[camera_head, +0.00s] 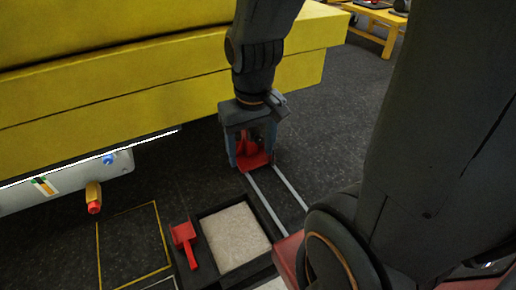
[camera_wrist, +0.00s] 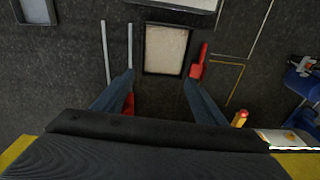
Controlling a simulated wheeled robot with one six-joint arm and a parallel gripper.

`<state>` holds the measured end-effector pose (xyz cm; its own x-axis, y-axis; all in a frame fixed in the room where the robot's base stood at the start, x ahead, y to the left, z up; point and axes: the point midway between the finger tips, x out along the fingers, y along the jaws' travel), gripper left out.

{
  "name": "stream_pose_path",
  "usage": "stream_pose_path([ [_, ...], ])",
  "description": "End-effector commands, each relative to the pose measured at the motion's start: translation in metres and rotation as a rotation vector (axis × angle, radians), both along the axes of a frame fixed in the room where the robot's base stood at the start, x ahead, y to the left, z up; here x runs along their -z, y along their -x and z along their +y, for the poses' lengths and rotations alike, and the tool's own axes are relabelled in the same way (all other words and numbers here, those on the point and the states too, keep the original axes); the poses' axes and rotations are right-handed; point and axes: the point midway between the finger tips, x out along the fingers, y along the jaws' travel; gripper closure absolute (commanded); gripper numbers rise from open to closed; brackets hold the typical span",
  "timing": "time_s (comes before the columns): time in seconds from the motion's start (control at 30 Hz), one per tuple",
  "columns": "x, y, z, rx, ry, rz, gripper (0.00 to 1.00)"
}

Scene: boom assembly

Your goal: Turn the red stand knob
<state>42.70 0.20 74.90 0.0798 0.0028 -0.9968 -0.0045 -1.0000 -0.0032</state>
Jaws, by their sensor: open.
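My gripper (camera_head: 252,163) is open in the head view, pointing down in front of the yellow beam. A red stand (camera_head: 252,158) shows between and behind its fingers there. In the wrist view my gripper (camera_wrist: 158,78) has its fingers spread, and a red piece (camera_wrist: 128,104) is partly hidden by the left finger. No contact can be made out. A second red stand (camera_head: 183,243) with an upright part is on the floor left of the tray. It also shows in the wrist view (camera_wrist: 198,68), beyond the right finger. I cannot tell which red part is the knob.
A black-rimmed tray with a pale inside (camera_head: 198,222) lies on the dark floor, beside two grey rails (camera_head: 274,197). A yellow outline (camera_head: 99,250) marks the floor at left. The yellow beam (camera_head: 150,85) crosses above, with a red-tipped brass fitting (camera_head: 94,195) on a white cylinder below.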

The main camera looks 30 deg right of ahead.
Motion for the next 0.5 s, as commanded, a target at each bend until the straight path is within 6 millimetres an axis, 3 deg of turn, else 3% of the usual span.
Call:
stream_pose_path([
  [0.03,0.024,-0.009,0.000,0.000,0.000,-0.008,0.35],
  [0.5,0.146,-0.072,-0.004,-0.010,0.007,-0.099,0.35],
])
